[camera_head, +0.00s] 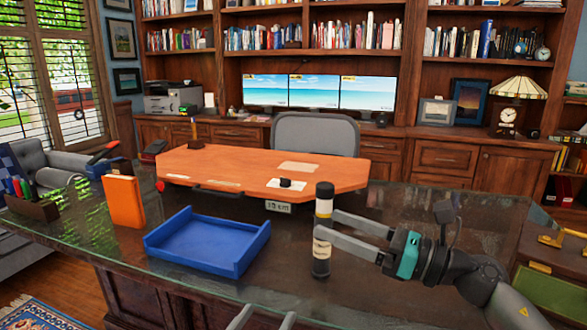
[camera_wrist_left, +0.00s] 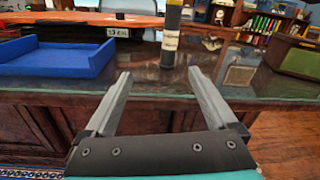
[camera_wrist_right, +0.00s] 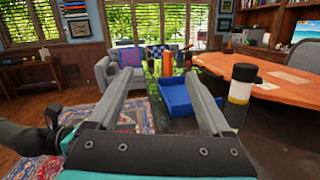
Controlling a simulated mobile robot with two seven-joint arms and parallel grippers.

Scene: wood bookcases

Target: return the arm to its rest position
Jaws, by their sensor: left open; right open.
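My right gripper (camera_head: 326,222) comes in from the right over the glass-topped desk, open and empty. In the right wrist view its spread fingers (camera_wrist_right: 163,72) point towards the sofa. A black bottle with pale bands (camera_head: 322,252) stands upright on the desk. In the right wrist view the bottle (camera_wrist_right: 240,95) is outside the fingers, to their right. My left gripper (camera_head: 264,318) shows only its fingertips at the bottom edge of the head view. In the left wrist view its fingers (camera_wrist_left: 159,73) are apart and empty, in front of the desk's near edge.
A blue tray (camera_head: 208,242) lies on the desk (camera_head: 110,243), left of the bottle. An orange book (camera_head: 123,201) stands further left, near a pen holder (camera_head: 32,207). An orange tabletop (camera_head: 235,165) and a grey chair (camera_head: 316,133) are behind.

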